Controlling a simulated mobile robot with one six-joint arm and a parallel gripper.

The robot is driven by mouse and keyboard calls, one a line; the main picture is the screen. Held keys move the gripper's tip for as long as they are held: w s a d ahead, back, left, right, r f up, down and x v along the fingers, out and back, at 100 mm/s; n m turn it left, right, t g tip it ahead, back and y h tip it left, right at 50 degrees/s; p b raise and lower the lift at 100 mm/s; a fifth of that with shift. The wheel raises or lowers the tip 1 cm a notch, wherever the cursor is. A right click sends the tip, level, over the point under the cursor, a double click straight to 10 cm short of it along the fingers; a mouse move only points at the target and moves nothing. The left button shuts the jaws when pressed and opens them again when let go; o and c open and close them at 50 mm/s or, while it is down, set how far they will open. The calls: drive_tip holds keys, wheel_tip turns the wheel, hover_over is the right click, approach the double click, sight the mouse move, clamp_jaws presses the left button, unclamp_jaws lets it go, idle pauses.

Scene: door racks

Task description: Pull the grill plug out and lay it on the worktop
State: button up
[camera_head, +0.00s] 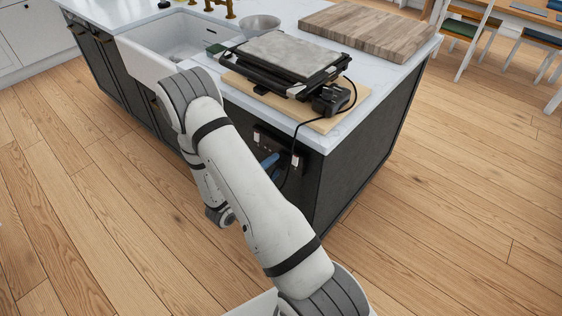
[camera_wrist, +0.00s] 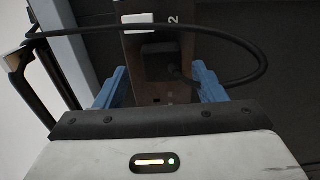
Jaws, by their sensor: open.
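The black grill plug (camera_wrist: 160,64) sits in a dark brown socket panel, seen in the wrist view. My gripper (camera_wrist: 158,84) is open, with one blue finger on each side of the plug. Gaps show between the fingers and the plug. In the head view the socket panel (camera_head: 262,141) is on the dark end of the island, and a blue finger of my gripper (camera_head: 271,161) shows in front of it. The plug is not clear there. The grill (camera_head: 288,58) stands on a wooden board on the white worktop (camera_head: 384,84).
The black cord (camera_head: 298,136) hangs from the grill over the worktop edge, and it loops around the plug in the wrist view (camera_wrist: 262,62). A thick chopping board (camera_head: 370,30), a bowl (camera_head: 260,24) and a white sink (camera_head: 170,45) are on the island.

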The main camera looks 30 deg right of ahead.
drive_tip(key=shift+x, duration=1.45)
drive_tip(key=shift+f, duration=0.1)
drive_tip(key=c, duration=1.3)
drive_tip(key=shift+p+v, duration=0.3)
drive_tip(key=shift+v, duration=2.75)
drive_tip(key=shift+a, duration=0.1)
drive_tip(key=v, duration=0.3)
